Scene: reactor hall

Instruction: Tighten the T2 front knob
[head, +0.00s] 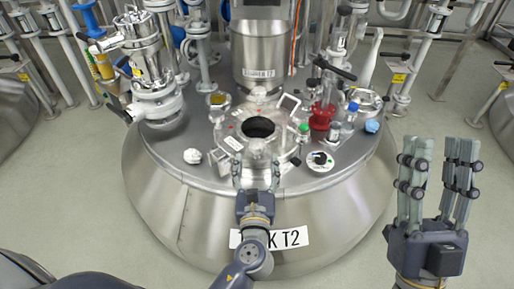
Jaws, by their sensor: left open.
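Tank T2 (160,205) is a large steel vessel, and its label (291,237) is partly hidden by my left arm. On its top is a round manway lid (228,128) with a dark round opening. A pale grey knob (256,147) sits at the lid's front edge. My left gripper (256,168) is open just in front of this knob, with its fingers spread to either side and pointing at it. I cannot tell whether they touch it. My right gripper (439,160) is open and empty, upright to the right of the tank, away from the lid.
Around the lid stand a red valve fitting (322,115), a green-capped fitting (304,128), a round black-and-white dial (320,161) and a white knob (192,156). A tall steel cylinder (258,55) rises behind the lid. A steel filter assembly (150,70) stands at the left.

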